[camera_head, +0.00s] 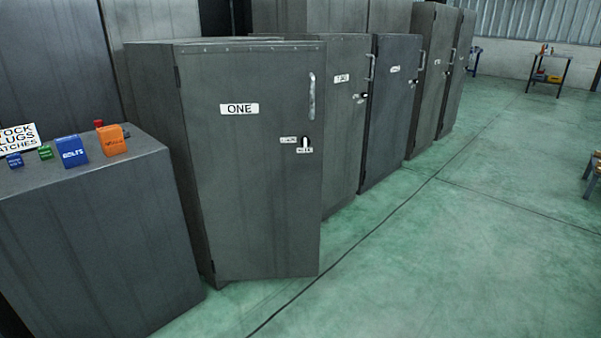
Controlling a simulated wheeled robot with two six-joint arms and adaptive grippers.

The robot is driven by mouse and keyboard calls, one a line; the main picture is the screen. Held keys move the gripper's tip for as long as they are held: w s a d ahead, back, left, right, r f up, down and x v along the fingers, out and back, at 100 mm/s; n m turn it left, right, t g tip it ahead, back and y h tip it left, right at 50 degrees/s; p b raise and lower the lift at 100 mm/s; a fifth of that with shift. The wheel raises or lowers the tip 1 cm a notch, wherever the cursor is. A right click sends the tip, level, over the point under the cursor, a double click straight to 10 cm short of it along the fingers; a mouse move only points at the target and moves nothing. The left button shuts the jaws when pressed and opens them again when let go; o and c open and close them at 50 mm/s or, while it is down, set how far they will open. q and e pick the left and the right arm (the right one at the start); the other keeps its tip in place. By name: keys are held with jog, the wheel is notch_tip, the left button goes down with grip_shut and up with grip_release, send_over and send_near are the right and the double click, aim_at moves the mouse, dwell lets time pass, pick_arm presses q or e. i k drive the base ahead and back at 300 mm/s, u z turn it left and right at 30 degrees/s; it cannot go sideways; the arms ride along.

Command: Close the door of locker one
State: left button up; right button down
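Locker one (160,110) is a dark grey metal cabinet left of the middle in the head view. Its door (258,190), labelled ONE, is hinged on the left and stands ajar, its right edge swung out in front of the neighbouring locker. The door has a vertical silver handle (312,96) near its upper right edge and a small latch (305,142) with labels below it. The locker's inside is hidden behind the door. Neither of my grippers shows in this view.
A grey cabinet (90,235) at the left bears a blue box (71,151), an orange box (112,140) and smaller items. More lockers (390,110) run back to the right. A small table (548,75) stands far off. The green floor (440,260) at right is mostly clear.

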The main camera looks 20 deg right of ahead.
aim_at(248, 107)
jog(key=u, duration=0.45)
jog(key=i, duration=1.05)
jog(key=u, duration=0.1)
